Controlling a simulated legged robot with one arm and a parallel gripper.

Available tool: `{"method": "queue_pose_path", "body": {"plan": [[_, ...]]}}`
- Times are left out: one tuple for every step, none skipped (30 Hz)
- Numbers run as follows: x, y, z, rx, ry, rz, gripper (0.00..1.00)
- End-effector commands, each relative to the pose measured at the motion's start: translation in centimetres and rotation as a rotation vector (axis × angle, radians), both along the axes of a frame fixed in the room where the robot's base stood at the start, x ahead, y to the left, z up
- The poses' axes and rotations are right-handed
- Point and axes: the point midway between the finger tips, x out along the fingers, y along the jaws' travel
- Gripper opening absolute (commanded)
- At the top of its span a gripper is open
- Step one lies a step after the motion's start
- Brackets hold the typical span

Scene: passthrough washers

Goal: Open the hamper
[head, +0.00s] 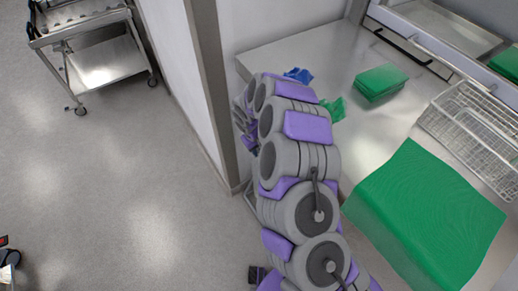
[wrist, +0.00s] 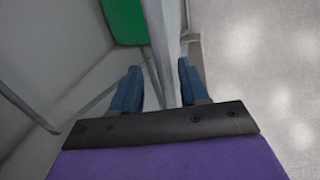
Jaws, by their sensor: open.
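No thing shows plainly as a hamper, and I cannot tell which part here is its lid or handle. My gripper (wrist: 158,68) is open, with its blue fingers spread to either side of a narrow grey upright edge (wrist: 164,45) in the wrist view. I cannot tell whether they touch it. A green surface (wrist: 124,20) shows beyond the fingers at the top. In the head view my gripper (head: 249,140) is low by the front left corner of the metal counter, beside the wall end, and partly hidden by my arm.
A wall (head: 182,75) stands left of my arm. A cart (head: 100,60) stands beyond; the grey floor (head: 110,190) is mostly clear.

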Motion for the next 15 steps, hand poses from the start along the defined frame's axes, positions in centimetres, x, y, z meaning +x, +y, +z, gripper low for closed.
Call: {"method": "queue_pose_path", "body": {"plan": [[0.01,0.11,-0.17,-0.001,0.000,0.001,0.44],[0.02,0.16,-0.22,-0.002,0.000,0.001,0.44],[0.02,0.25,-0.25,-0.004,0.000,0.001,0.44],[0.02,0.31,-0.26,-0.005,0.000,0.001,0.44],[0.02,0.33,-0.26,-0.005,0.000,0.001,0.44],[0.02,0.35,-0.26,-0.005,0.000,0.001,0.44],[0.01,0.35,-0.26,-0.005,0.000,0.000,0.44],[0.01,0.35,-0.26,-0.005,0.000,0.000,0.44],[0.00,0.34,-0.26,-0.005,0.000,0.000,0.43],[0.00,0.34,-0.26,-0.005,0.000,0.000,0.40],[0.00,0.34,-0.26,-0.005,0.000,0.000,0.38],[-0.01,0.34,-0.27,-0.005,0.000,0.000,0.34],[-0.01,0.34,-0.27,-0.005,0.000,0.000,0.31],[0.00,0.31,-0.25,-0.004,0.001,0.000,0.28],[-0.01,0.24,-0.25,-0.004,0.001,0.000,0.24]]}}
